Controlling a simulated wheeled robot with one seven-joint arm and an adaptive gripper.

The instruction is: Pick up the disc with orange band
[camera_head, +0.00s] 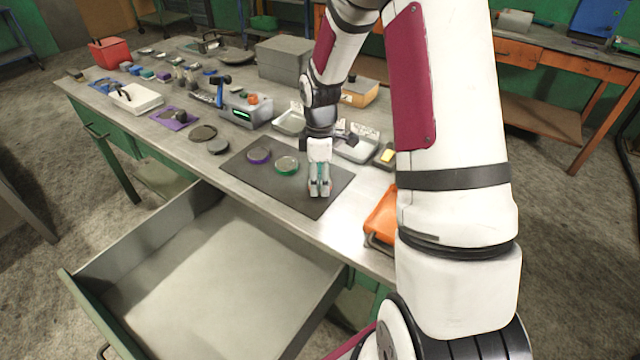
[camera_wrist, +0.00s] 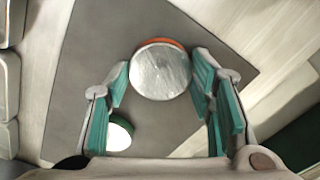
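The disc with orange band (camera_wrist: 161,68) lies on the dark mat (camera_wrist: 85,50) in the wrist view. Its top is round and silvery, and the orange band shows along its upper edge. My gripper (camera_wrist: 160,82) is open, with one teal-padded finger at each side of the disc and visible gaps at both sides. I cannot tell how far above the mat the fingertips are. In the head view my gripper (camera_head: 320,190) points down over the mat (camera_head: 325,205), and the orange-banded disc cannot be made out there.
A green-banded disc (camera_head: 287,165) is left of my gripper; it also shows in the wrist view (camera_wrist: 119,133). A purple-banded disc (camera_head: 259,155) lies farther left. An orange bin (camera_head: 383,215) stands right of the mat. An open drawer (camera_head: 210,275) juts out in front.

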